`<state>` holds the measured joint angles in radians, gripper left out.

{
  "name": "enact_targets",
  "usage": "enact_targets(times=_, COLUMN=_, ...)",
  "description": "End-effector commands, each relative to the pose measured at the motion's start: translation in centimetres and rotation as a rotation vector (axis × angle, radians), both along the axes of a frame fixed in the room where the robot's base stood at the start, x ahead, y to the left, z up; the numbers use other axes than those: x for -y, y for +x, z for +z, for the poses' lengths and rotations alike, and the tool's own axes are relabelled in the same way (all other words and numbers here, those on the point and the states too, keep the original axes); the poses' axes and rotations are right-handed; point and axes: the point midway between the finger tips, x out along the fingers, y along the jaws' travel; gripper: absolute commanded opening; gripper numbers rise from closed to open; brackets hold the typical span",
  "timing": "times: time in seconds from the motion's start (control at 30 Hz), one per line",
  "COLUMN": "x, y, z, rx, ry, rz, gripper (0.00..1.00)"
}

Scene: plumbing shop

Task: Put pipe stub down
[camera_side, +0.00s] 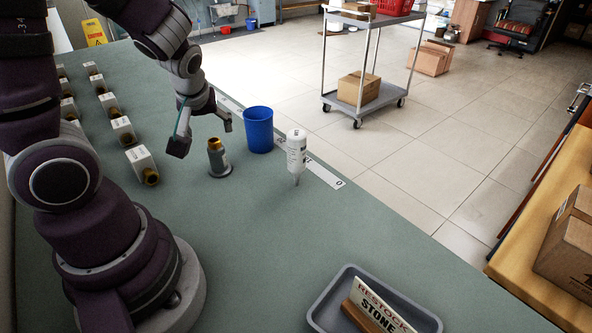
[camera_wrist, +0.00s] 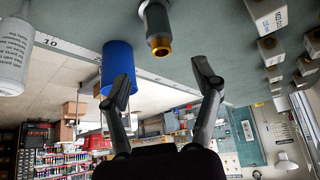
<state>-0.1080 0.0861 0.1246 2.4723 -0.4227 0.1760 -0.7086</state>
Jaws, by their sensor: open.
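The pipe stub (camera_side: 216,160) stands upright on the green bench top, a dark grey body with a brass-coloured upper end and a wider grey foot. It also shows in the wrist view (camera_wrist: 157,28) at the top middle, brass end towards me. My gripper (camera_side: 203,133) is open and empty, its two fingers spread wide, just left of and above the stub in the side view. In the wrist view the stub lies beyond the fingertips (camera_wrist: 162,82), in line with the gap between them and apart from both.
A blue cup (camera_side: 258,130) and a white bottle (camera_side: 296,155) stand right of the stub, near a ruler strip (camera_side: 325,173). White boxes (camera_side: 140,160) with brass fittings line the left. A grey tray (camera_side: 320,310) with a sign lies at front. Bench between is clear.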

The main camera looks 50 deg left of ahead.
Motion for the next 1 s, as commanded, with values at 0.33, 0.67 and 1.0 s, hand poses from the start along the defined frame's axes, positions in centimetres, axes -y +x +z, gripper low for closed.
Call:
enact_targets(times=0.33, x=3.6, y=-0.1, z=3.3, rx=0.000, ry=-0.056, rz=-0.146, gripper=0.64)
enact_targets(times=0.67, x=14.0, y=-2.8, z=8.9, rx=-0.060, ry=-0.056, rz=-1.048, gripper=0.64)
enact_targets(times=1.0, x=14.4, y=-3.2, z=9.0, rx=-0.073, ry=-0.043, rz=-1.105, gripper=0.64)
